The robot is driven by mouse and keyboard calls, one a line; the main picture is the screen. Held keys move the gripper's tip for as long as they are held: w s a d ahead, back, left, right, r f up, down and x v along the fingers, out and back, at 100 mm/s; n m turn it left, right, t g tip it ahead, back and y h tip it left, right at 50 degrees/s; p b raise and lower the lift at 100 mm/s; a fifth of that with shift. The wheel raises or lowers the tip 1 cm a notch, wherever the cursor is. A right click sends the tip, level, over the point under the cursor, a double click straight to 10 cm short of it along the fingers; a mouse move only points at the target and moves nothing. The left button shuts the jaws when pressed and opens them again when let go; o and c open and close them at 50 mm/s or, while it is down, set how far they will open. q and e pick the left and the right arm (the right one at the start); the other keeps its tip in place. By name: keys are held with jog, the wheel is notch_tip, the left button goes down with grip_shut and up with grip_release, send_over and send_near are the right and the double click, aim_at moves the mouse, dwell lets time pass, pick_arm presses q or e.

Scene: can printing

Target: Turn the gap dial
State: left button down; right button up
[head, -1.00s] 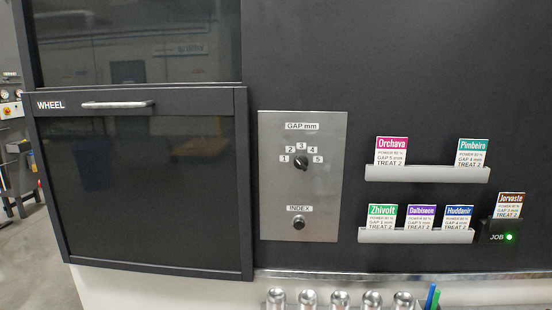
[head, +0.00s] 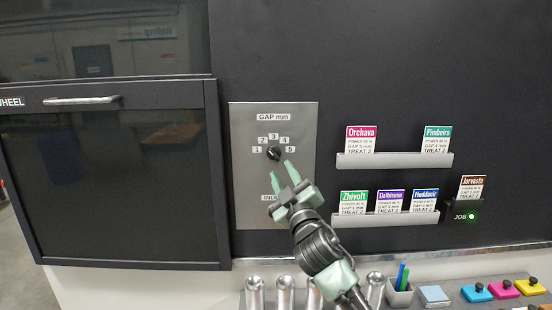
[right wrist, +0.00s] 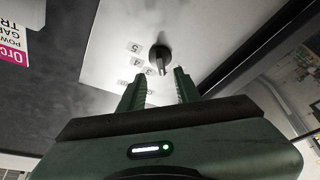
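The gap dial (head: 273,153) is a black knob on a grey metal panel labelled GAP mm, below an arc of numbers 1 to 5. It also shows in the right wrist view (right wrist: 160,57). I cannot tell surely which number it points at. My right gripper (head: 281,168) is open and empty, its fingertips just below and right of the dial. In the right wrist view the open fingers (right wrist: 158,78) point at the dial, which lies beyond the tips and not between them. The gripper partly covers the INDEX label and hides the button below. My left gripper is not in view.
A dark WHEEL cabinet with a handle (head: 82,100) is left of the panel (head: 245,190). Card racks (head: 395,160) and a JOB slot (head: 461,215) holding the Jorvaste card are at the right. Silver cans (head: 255,292), a pen cup (head: 399,293) and coloured pads (head: 503,289) stand below.

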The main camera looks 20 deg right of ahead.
aim_at(275, 158)
jog(key=p+x, duration=0.2)
jog(key=x, duration=0.4)
jog(key=shift+w, duration=0.2)
jog(key=shift+f, duration=0.1)
grip_shut()
